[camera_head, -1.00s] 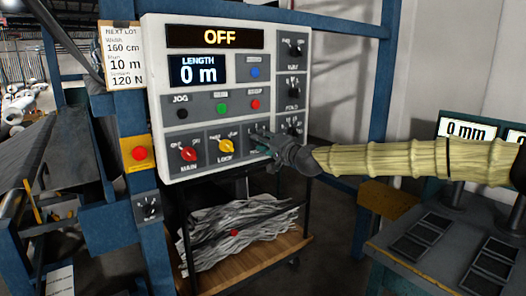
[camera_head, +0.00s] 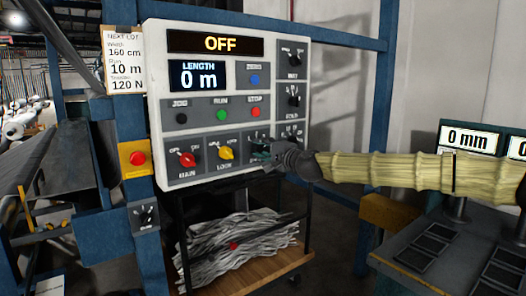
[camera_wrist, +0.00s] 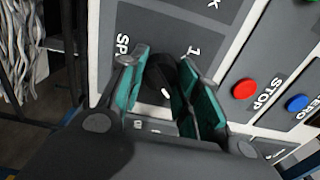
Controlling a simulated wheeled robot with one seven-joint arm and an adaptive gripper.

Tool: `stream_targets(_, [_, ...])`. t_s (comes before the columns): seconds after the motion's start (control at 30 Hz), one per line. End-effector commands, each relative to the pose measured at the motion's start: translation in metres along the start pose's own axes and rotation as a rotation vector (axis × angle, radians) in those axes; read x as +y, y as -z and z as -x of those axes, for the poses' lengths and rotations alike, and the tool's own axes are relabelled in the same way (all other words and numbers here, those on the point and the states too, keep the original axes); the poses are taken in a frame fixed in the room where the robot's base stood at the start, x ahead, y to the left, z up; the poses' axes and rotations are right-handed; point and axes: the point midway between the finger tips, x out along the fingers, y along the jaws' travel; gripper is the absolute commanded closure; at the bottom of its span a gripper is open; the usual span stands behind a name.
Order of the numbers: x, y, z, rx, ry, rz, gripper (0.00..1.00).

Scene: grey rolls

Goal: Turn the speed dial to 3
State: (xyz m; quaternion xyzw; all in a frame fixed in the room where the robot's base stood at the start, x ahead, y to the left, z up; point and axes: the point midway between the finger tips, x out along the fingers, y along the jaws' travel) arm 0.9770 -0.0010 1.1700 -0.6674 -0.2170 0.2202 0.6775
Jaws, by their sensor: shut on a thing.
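The grey control panel (camera_head: 230,105) fills the middle of the head view, with its top display reading OFF. The speed dial (camera_wrist: 163,82) is a black knob with a white mark, seen in the wrist view beside lettering that starts "SP". My gripper (camera_head: 262,152) is at the panel's lower row, right of the yellow LOCK knob, and hides the dial in the head view. In the wrist view my gripper (camera_wrist: 158,92) has its green fingers on either side of the dial, shut on it. A "1" shows near the dial; the other scale numbers are hidden or unreadable.
The red MAIN knob (camera_head: 187,159) and yellow LOCK knob (camera_head: 226,152) sit left of my gripper. The red STOP button (camera_head: 255,112) is just above. Black knobs (camera_head: 294,100) line the panel's right side. A wooden cart (camera_head: 262,273) with grey strips stands below.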

Motion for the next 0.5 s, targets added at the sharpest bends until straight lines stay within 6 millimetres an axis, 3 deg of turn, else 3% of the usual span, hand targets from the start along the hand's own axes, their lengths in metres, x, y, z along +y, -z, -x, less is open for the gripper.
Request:
stream_targets(0.27, [-0.0003,0.0013,0.0000,0.002,0.001,-0.002,0.91])
stream_targets(0.3, [-0.0003,0.0013,0.0000,0.002,0.001,-0.001,0.66])
stream_targets(0.4, [-0.0003,0.0011,-0.0001,0.002,0.001,-0.001,0.48])
stream_targets(0.5, [-0.0002,0.0006,-0.0002,0.001,0.000,-0.001,0.45])
